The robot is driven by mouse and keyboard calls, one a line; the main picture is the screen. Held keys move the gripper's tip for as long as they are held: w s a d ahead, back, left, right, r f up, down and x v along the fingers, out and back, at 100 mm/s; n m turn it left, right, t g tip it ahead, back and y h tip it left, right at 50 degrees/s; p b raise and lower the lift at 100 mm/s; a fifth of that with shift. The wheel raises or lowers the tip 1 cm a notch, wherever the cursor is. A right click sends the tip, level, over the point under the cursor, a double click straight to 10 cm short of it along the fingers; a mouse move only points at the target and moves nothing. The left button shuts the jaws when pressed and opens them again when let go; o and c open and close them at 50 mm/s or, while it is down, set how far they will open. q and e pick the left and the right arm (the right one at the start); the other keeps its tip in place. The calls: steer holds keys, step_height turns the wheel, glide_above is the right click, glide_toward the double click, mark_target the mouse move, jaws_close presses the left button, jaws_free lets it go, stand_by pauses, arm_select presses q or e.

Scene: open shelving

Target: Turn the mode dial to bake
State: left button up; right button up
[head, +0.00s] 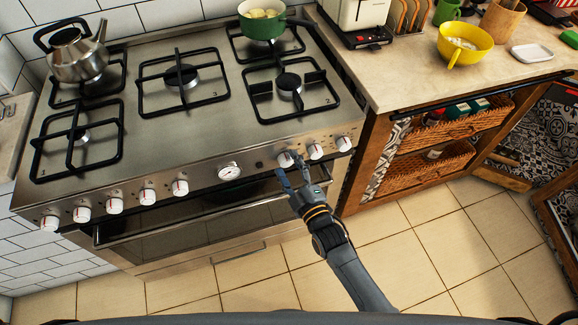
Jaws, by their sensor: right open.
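The stove's front panel (205,178) carries white knobs with red marks. One group of several knobs is on the left, and three are right of a round gauge (229,171). The three are a left knob (285,160), a middle knob (315,152) and a right knob (344,144). I cannot read their labels or tell which is the mode dial. My right gripper (290,171) is open just in front of the left knob of the three, its fingers pointing at the panel. I cannot tell whether it touches the knob. My left gripper is not in view.
The oven door handle (160,231) runs below the panel. A kettle (78,55) and a green pot (261,20) stand on the burners. A counter (400,75) with a yellow bowl (465,43) is at the right. The tiled floor in front is clear.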

steer(key=c, duration=1.2)
steer(key=shift+m, duration=0.3)
steer(key=m+b, duration=0.1)
steer(key=m, duration=0.4)
steer(key=shift+f+m+t, duration=0.15)
steer(key=shift+m+t, duration=0.15)
steer(key=m, duration=0.6)
steer(key=shift+t+b, duration=0.3)
steer(key=shift+b, duration=0.1)
steer(key=shift+m+h, duration=0.3)
steer(key=shift+h, duration=0.1)
steer(key=o, duration=1.2)
